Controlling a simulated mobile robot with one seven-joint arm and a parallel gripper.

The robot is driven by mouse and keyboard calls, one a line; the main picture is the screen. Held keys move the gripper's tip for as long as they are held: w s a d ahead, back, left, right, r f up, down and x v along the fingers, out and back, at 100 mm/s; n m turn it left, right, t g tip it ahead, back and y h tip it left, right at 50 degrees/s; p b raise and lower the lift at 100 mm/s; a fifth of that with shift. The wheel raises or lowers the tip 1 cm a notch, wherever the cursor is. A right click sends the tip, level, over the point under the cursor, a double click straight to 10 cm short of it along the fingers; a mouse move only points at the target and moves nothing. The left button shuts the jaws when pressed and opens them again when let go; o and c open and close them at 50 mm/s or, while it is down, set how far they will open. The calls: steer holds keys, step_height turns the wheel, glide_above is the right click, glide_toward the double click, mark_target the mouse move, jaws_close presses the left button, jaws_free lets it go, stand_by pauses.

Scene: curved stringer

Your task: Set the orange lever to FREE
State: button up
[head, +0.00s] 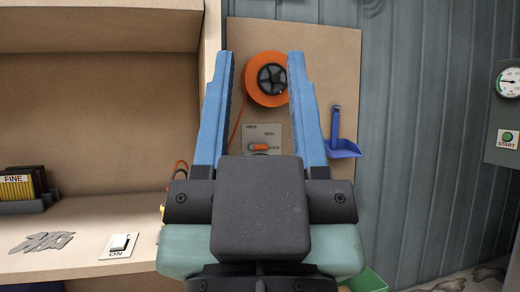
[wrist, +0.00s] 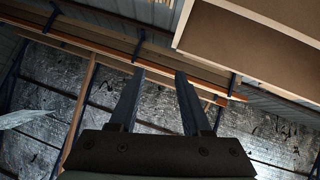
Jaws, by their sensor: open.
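The orange lever (head: 260,147) sits on a grey label plate (head: 272,132) on the tan board. The plate reads FREE at upper left, REEL at upper right and LOCK at lower right. The lever lies roughly horizontal, its orange end pointing right at LOCK. An orange reel (head: 267,79) hangs above it with an orange line running down. My gripper (head: 259,55) is open and empty, its blue fingers pointing up on either side of the reel and plate in the head view. In the wrist view my gripper (wrist: 158,75) faces the ceiling; the lever is not in that view.
A tan shelf unit (head: 105,180) stands at left, with a FINE box (head: 20,187), grey scraps (head: 42,242) and an ON switch (head: 120,243). A blue dustpan (head: 340,147) hangs right of the plate. A gauge panel with a START button (head: 508,137) is at far right.

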steer(key=shift+r+p, duration=0.5)
steer(key=c, duration=0.5)
step_height(320, 180, up, 32)
steer(key=p, duration=3.2)
steer(key=shift+r, duration=0.1)
jaws_close()
steer(key=shift+w, duration=0.1)
